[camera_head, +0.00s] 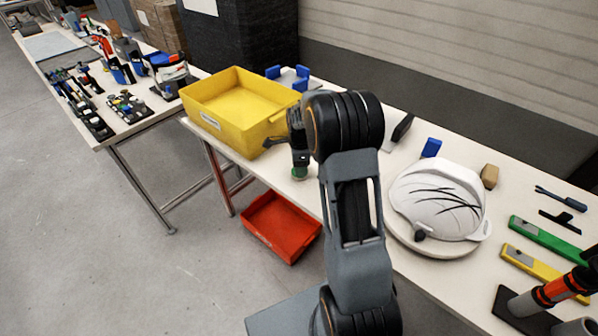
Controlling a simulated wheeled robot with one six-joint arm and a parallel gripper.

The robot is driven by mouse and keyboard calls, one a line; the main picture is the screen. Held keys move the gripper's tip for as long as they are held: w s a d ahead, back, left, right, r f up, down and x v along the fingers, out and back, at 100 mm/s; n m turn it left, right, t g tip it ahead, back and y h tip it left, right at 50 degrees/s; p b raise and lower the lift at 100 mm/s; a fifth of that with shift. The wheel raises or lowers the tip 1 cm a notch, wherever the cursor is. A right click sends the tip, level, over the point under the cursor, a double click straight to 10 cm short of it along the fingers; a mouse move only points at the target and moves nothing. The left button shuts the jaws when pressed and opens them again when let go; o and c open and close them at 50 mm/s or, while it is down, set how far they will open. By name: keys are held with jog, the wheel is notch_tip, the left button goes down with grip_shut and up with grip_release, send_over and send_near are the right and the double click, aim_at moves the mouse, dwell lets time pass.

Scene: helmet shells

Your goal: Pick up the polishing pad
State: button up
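My gripper (300,158) points down over the near edge of the table, just right of the yellow bin. A small round green-and-white item (300,174) lies directly under the fingertips; it may be the polishing pad, but it is too small and partly hidden to be sure. I cannot tell whether the fingers touch it or how far apart they are. My arm hides part of the table behind it.
A yellow bin (193,109) stands left of my gripper. A red bin (251,246) is on the floor. A white helmet shell (437,200) rests on a round base at right. A tan block (489,176), a green tool (545,238) and a yellow tool (530,262) lie nearby.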

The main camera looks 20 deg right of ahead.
jog(key=c, duration=0.8)
jog(key=shift+c, duration=0.2)
jog(key=shift+r, duration=0.1)
jog(key=shift+r, duration=0.5)
notch_tip(320, 180, up, 2)
jog(key=shift+s+r, duration=0.1)
jog(key=shift+r, duration=0.1)
jog(key=s+a+r, duration=0.1)
jog(key=s+r, duration=0.3)
jog(key=s, duration=0.3)
jog(key=s+a+r+b, duration=0.1)
jog(key=s+r, duration=0.4)
jog(key=s, duration=0.1)
jog(key=shift+s+r, duration=0.25)
jog(key=shift+s, duration=0.1)
